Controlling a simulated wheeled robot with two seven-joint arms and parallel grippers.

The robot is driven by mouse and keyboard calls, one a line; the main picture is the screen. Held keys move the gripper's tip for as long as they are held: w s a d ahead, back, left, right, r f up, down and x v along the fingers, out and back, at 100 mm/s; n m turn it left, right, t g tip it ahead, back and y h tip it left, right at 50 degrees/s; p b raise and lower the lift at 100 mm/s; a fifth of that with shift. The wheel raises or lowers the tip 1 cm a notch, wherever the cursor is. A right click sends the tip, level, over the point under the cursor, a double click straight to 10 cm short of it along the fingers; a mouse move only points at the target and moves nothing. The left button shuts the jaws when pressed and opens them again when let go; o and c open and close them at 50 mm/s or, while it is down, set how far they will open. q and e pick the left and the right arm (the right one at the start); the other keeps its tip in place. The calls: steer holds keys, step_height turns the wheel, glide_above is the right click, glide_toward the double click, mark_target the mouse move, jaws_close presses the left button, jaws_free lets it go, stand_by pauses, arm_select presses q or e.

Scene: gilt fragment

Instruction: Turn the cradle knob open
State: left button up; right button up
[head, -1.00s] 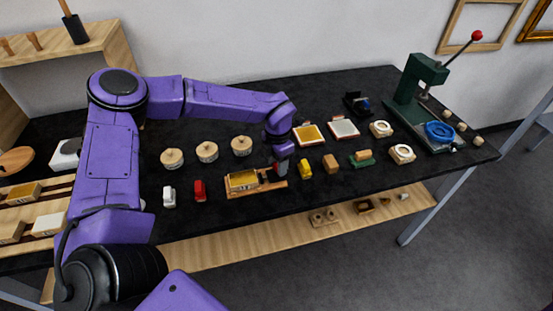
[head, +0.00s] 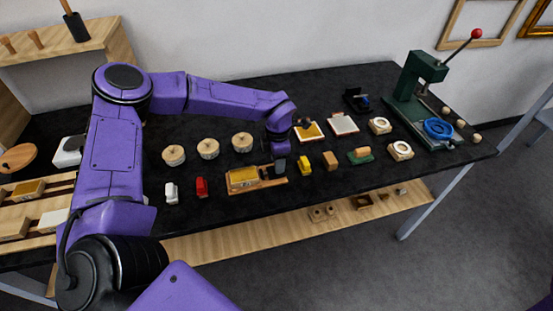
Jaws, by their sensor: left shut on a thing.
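The wooden cradle (head: 274,183) lies near the front of the black table, with a gold-topped block (head: 243,177) on its left part. My left gripper (head: 280,168) points down at the cradle's right end. It is shut on the cradle knob, which the fingers mostly hide. How far the knob is turned cannot be made out. My right gripper is not in view.
A yellow piece (head: 304,163) stands close right of the gripper, with a wooden block (head: 330,161) beyond. Red (head: 202,187) and white (head: 171,193) pieces stand left of the cradle. Round wooden discs (head: 208,149) lie behind. A green press (head: 415,90) stands at the far right.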

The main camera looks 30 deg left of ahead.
arm_select(q)
steer(key=shift+f, duration=0.1)
steer(key=o, duration=0.8)
steer(key=shift+c, duration=0.2)
steer(key=o, duration=0.3)
steer(key=shift+w, duration=0.1)
step_height(320, 180, up, 10)
steer(key=b, duration=0.2)
steer(key=shift+r, duration=0.2)
